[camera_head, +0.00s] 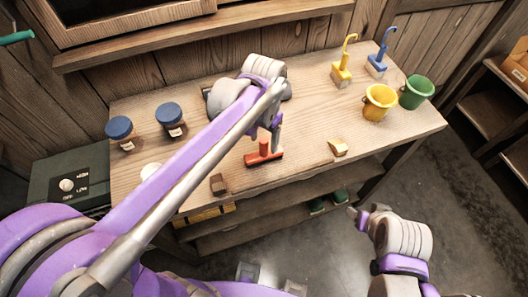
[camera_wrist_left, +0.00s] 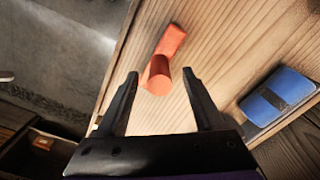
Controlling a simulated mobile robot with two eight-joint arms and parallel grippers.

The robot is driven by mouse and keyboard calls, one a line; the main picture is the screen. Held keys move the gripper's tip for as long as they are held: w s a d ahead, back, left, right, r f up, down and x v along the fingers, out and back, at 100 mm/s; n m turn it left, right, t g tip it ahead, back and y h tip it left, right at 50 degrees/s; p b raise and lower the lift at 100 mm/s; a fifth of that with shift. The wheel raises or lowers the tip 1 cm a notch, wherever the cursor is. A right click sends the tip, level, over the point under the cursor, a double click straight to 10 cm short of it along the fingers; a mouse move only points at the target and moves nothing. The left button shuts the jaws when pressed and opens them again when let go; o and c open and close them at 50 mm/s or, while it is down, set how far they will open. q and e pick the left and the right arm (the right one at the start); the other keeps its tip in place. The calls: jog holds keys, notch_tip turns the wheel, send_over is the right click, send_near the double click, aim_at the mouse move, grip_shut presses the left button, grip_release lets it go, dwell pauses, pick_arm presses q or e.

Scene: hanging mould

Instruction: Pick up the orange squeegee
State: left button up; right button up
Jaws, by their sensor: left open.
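The orange squeegee (camera_head: 264,154) lies on the wooden workbench near its front edge, its crossbar on the top and its handle pointing up. My left gripper (camera_head: 274,130) is open just above it. In the left wrist view, the squeegee (camera_wrist_left: 168,45) shows with the round end of its handle between the two open fingertips, with gaps at both sides. It is not gripped. My right arm is at the lower right, away from the bench. Its gripper (camera_head: 358,214) shows small, and its jaws cannot be made out.
Two blue-lidded jars (camera_head: 170,118) stand at the bench's left. Yellow (camera_head: 380,102) and green (camera_head: 416,92) buckets and two brushes (camera_head: 342,72) are at the right. A blue item (camera_wrist_left: 277,96) lies right of the squeegee in the wrist view.

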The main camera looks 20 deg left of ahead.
pick_arm(q)
jog(key=shift+f, duration=0.4)
grip_shut()
dwell(1.1)
